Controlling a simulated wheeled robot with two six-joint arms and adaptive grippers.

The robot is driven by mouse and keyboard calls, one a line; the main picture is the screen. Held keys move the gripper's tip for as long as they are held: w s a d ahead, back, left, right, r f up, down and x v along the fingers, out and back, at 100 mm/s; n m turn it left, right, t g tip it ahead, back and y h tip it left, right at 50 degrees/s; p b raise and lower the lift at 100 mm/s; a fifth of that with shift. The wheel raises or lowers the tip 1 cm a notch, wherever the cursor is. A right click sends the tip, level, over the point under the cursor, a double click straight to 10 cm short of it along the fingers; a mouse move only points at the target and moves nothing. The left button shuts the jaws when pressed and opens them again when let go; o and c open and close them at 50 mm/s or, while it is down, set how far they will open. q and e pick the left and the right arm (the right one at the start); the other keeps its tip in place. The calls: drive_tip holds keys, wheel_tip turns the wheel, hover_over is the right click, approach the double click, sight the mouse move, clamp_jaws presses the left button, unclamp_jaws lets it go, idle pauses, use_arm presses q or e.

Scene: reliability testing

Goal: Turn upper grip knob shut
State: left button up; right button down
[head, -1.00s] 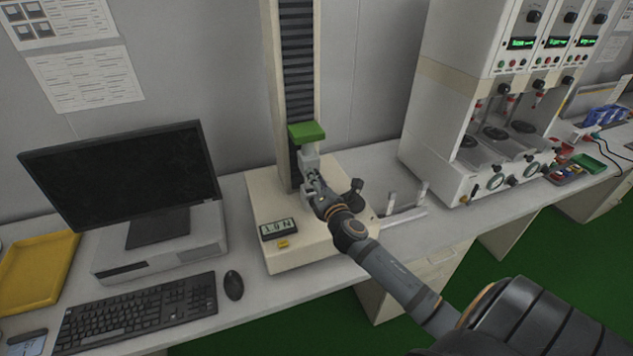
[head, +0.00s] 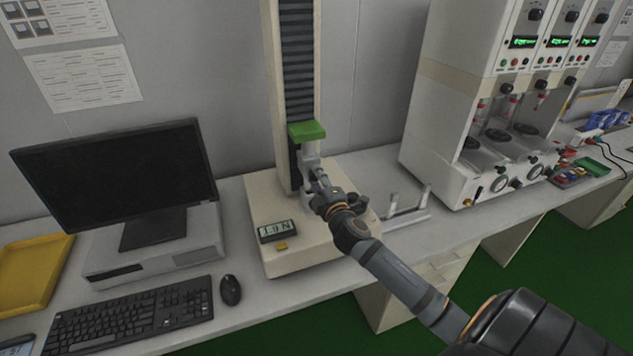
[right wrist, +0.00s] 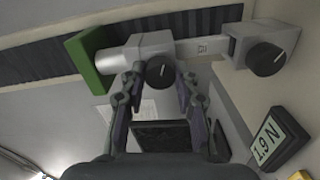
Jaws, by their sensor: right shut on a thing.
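The tensile tester's green crosshead (head: 307,131) sits on its column, with the grey upper grip (head: 309,153) below it. The upper grip knob (right wrist: 160,70) is black and round with a white pointer line, tilted up to the right in the right wrist view. My right gripper (right wrist: 158,78) is shut on this knob, one finger on each side; in the head view the gripper (head: 322,182) hides it. The lower grip knob (right wrist: 266,60) is apart from my fingers, to the right in the wrist view. My left gripper is out of view.
The tester's display (right wrist: 279,139) reads 1.9 N. A monitor (head: 115,180), keyboard (head: 130,318) and mouse (head: 230,290) stand left of the tester base (head: 300,255). A small metal stand (head: 405,212) and a large white machine (head: 445,125) are to the right.

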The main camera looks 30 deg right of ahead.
drive_tip(key=shift+m, duration=0.8)
drive_tip(key=c, duration=1)
unclamp_jaws()
drive_tip(key=v, duration=1.2)
